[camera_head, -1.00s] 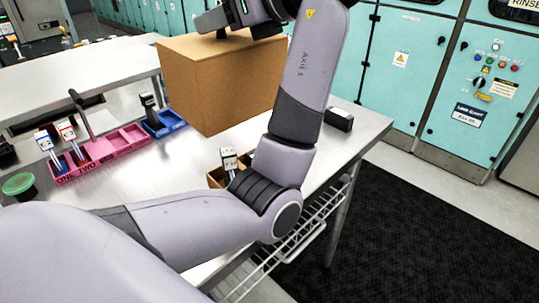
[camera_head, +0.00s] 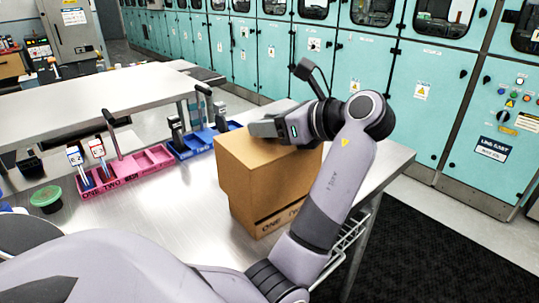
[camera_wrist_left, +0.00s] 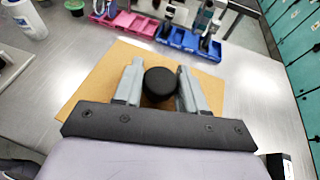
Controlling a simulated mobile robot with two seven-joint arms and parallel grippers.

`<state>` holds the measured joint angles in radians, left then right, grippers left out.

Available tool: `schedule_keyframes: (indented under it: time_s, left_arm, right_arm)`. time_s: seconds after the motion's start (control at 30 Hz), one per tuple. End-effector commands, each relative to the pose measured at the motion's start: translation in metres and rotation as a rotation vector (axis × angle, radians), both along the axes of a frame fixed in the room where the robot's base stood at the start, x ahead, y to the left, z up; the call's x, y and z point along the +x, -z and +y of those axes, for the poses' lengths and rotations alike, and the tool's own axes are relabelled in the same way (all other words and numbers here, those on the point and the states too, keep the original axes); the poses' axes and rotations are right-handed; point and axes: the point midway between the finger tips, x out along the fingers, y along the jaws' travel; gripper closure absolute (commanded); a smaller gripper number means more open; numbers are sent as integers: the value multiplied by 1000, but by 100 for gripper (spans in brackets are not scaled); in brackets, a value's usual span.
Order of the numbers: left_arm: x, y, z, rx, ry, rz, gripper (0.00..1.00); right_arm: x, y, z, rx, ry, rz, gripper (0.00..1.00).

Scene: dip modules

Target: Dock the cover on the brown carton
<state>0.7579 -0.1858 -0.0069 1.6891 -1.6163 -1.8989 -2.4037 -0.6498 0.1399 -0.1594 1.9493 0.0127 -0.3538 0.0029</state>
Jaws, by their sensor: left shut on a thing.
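The cover (camera_head: 262,165) is a large plain brown box, upright on the steel table's right part. Below it shows a brown front with dark lettering (camera_head: 278,217), which appears to be the carton; the cover hides the rest. I cannot tell whether the cover is fully seated. My left gripper (camera_head: 270,129) is above the cover's top. In the left wrist view, its two grey fingers (camera_wrist_left: 160,74) are closed around a black round knob (camera_wrist_left: 159,86) on the brown cover top (camera_wrist_left: 98,78). My right gripper is not in view.
A pink tray (camera_head: 130,168) with white-topped modules and a blue tray (camera_head: 205,140) with dark modules stand left of and behind the cover. A green-lidded tub (camera_head: 46,197) is at left. The table (camera_head: 170,215) is clear at the front. Teal cabinets line the back.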

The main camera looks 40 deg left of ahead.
Motion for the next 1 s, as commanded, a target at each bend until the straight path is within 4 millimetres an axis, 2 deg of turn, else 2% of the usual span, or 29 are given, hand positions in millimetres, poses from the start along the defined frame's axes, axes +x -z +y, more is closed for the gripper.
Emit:
schedule_keyframes:
  time_s: [0.03,0.23,0.5,1.0]
  left_arm:
    - [0,10,0,2,1,3,100]
    - [0,26,0,2,1,0,100]
    - [0,63,0,1,2,2,100]
    - [0,69,0,1,1,1,100]
  right_arm:
    - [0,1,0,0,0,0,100]
    - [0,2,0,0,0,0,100]
    - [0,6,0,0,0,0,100]
    - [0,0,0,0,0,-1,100]
